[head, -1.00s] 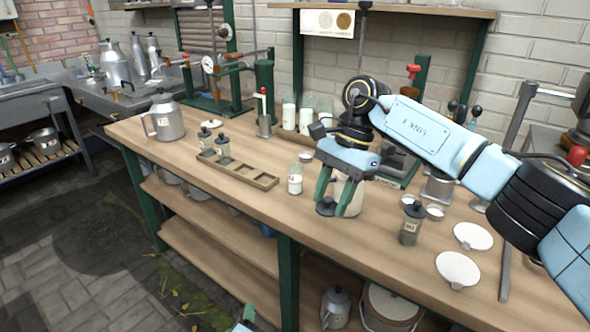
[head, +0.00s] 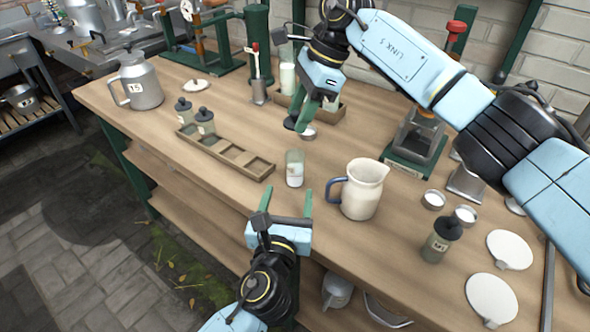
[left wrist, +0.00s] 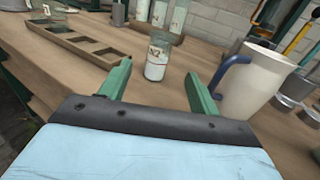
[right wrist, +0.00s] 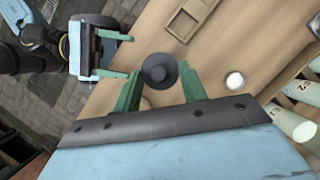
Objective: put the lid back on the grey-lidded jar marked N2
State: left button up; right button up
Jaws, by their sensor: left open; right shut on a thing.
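The jar marked N2 (head: 295,170) is clear glass with white contents and stands upright and uncovered on the bench; its label shows in the left wrist view (left wrist: 157,62). My left gripper (head: 288,200) is open and empty at the bench's front edge, its fingers pointing at the jar, which is just beyond the fingertips. My right gripper (head: 306,112) is shut on a dark grey round lid (right wrist: 160,71) with a knob, held above the bench behind the jar in the head view. I cannot make out the jar in the right wrist view.
A cream pitcher (head: 363,190) with a blue handle stands close right of the jar. A wooden compartment tray (head: 262,176) with two dark-lidded jars lies to the left. A small dish (right wrist: 234,81) is behind the jar. Another dark-lidded jar (head: 437,243) stands further right.

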aim_at(296, 159)
pick_arm(q)
jog(key=w, duration=0.4)
jog(key=w+d, duration=0.1)
jog(key=w, duration=0.7)
jog(key=shift+d, duration=0.4)
pick_arm(e)
jog(key=shift+w, duration=0.1)
pick_arm(q)
jog(key=shift+c, duration=0.2)
grip_shut()
pick_arm(e)
jog(key=shift+f, duration=2.55)
pick_arm(q)
jog(key=shift+f, duration=0.1)
pick_arm(e)
jog(key=shift+f, duration=0.85)
jog(key=shift+f, duration=0.65)
jog(key=o, duration=1)
